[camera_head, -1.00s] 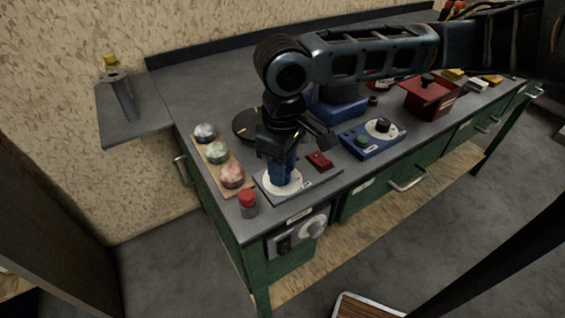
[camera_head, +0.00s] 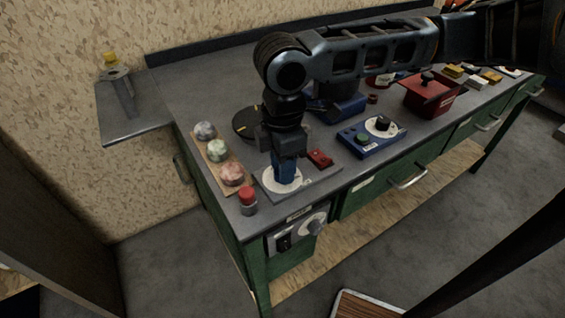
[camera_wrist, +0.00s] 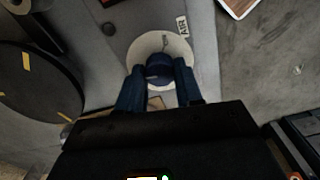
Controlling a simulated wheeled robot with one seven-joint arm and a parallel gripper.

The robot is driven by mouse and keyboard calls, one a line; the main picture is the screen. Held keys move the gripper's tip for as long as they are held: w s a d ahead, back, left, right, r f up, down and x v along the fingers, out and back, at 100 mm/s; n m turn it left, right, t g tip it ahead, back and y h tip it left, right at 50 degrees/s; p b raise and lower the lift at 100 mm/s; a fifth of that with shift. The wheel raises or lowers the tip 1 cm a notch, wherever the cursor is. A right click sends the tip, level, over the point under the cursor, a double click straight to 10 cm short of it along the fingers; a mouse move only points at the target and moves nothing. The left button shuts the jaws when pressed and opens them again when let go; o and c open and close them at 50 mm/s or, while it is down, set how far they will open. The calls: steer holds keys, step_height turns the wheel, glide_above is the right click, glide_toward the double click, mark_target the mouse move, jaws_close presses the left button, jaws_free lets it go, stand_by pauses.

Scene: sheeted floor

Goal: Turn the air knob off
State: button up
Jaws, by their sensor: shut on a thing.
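The air knob is a dark blue knob (camera_wrist: 158,67) at the middle of a round white dial (camera_wrist: 146,44), with an "AIR" label (camera_wrist: 183,27) beside it in the wrist view. Small lettering on the dial is too small to read surely. In the head view the white dial (camera_head: 270,183) lies on a grey plate near the bench's front left corner. My gripper (camera_wrist: 158,78) points down over the dial, and its two blue fingers are shut on the knob from both sides. In the head view the gripper (camera_head: 285,180) hides most of the knob.
A red switch (camera_head: 320,158) sits just right of the dial. A board with several marbled balls (camera_head: 218,151) and a red-capped jar (camera_head: 247,200) stand to the left. A blue control box (camera_head: 372,138) and a red box (camera_head: 430,95) stand farther right.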

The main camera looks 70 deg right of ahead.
steer(key=shift+n, duration=0.8)
steer(key=o, duration=1)
steer(key=shift+o, duration=0.2)
steer(key=shift+r, duration=3.95)
